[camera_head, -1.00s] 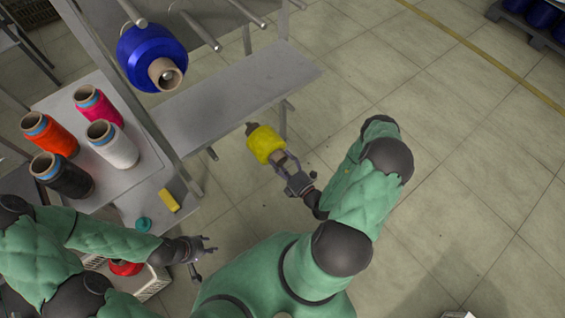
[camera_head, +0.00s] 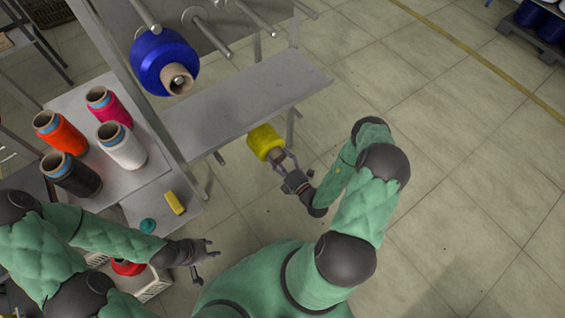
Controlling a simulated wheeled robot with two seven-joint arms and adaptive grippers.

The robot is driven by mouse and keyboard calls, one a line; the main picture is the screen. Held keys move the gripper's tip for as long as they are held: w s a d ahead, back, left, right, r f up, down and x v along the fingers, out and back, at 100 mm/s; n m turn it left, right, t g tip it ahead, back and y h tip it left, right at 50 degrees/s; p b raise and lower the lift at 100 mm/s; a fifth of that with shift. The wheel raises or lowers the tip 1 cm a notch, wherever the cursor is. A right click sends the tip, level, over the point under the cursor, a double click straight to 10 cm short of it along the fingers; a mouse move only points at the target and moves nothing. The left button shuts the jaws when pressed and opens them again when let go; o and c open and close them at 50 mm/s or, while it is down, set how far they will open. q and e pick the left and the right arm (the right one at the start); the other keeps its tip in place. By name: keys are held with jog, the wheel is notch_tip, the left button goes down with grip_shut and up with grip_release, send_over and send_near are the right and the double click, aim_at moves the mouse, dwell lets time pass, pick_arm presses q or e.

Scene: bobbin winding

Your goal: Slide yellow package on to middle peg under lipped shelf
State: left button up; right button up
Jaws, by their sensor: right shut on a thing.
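The yellow package (camera_head: 264,141) is a spool of yellow yarn on a brown core. My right gripper (camera_head: 284,162) is shut on the near end of its core and holds it in the air at the front edge of the grey shelf (camera_head: 245,98). The package's far end is at or under that edge, and I cannot tell whether it touches a peg. Peg ends show under the shelf on the left (camera_head: 219,158) and right (camera_head: 298,112); the middle peg is hidden. My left gripper (camera_head: 210,262) is open and empty at the lower left.
A blue spool (camera_head: 165,62) hangs on an upper peg, with several bare pegs (camera_head: 222,48) to its right. Orange, pink, white and black spools stand on a side tray (camera_head: 135,183). A yellow block (camera_head: 175,203) lies near it.

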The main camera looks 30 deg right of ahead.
jog(key=shift+w, duration=0.5)
jog(key=shift+r, duration=0.1)
jog(key=shift+w+a, duration=0.15)
jog(key=shift+w, duration=1.35)
jog(key=shift+w+a, duration=0.1)
jog(key=shift+w, duration=1.4)
jog(key=shift+w+a, duration=0.1)
jog(key=shift+w, duration=1.7)
jog(key=shift+f+b, duration=0.45)
jog(key=shift+b, duration=0.05)
